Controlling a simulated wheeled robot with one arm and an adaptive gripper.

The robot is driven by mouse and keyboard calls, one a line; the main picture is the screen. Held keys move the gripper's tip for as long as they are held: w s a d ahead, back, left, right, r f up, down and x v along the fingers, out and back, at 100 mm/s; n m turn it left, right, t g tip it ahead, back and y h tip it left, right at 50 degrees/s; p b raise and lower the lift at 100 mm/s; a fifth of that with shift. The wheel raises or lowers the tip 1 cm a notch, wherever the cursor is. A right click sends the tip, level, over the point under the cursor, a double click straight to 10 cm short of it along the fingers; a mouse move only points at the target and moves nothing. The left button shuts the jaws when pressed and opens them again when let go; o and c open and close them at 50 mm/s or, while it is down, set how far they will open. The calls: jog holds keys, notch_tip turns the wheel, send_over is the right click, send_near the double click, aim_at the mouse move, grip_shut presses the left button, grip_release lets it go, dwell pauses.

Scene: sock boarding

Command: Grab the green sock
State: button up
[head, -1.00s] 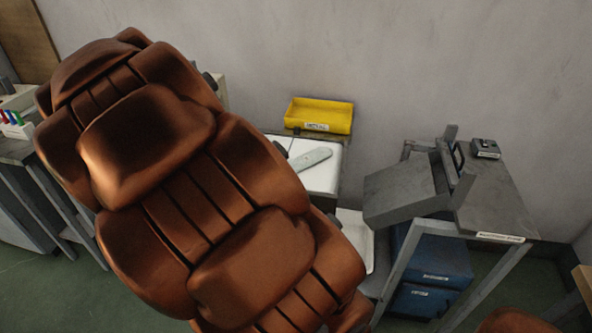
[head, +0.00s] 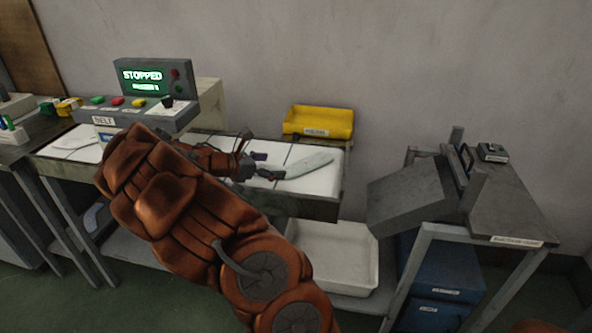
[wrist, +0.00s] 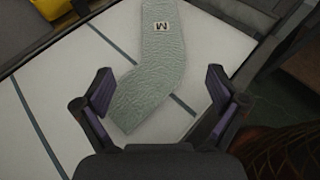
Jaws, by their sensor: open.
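The green sock (head: 308,165) is pale green and flat, bent at an angle. It lies on the white belt (head: 215,150). In the wrist view the sock (wrist: 155,65) carries a small label with the letter M, and its near end lies just ahead of the space between the fingers. My gripper (head: 262,165) is open and empty beside the left end of the sock in the head view. In the wrist view my gripper (wrist: 162,95) has its two purple-padded fingers spread wide, one to each side of the sock's near end. I cannot tell the height above the belt.
A yellow bin (head: 318,122) stands behind the belt. A control box (head: 150,95) reading "STOPPED" is at the left. A grey angled machine (head: 415,190) stands on a table at the right. A white tray (head: 335,255) is below the belt.

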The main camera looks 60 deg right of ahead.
aim_at(297, 167)
jog(key=shift+s+x, duration=0.2)
jog(key=shift+x, duration=3.45)
jog(key=shift+a+f, duration=0.1)
jog(key=shift+a, duration=0.05)
jog(key=c, duration=1)
jog(key=shift+c, duration=0.2)
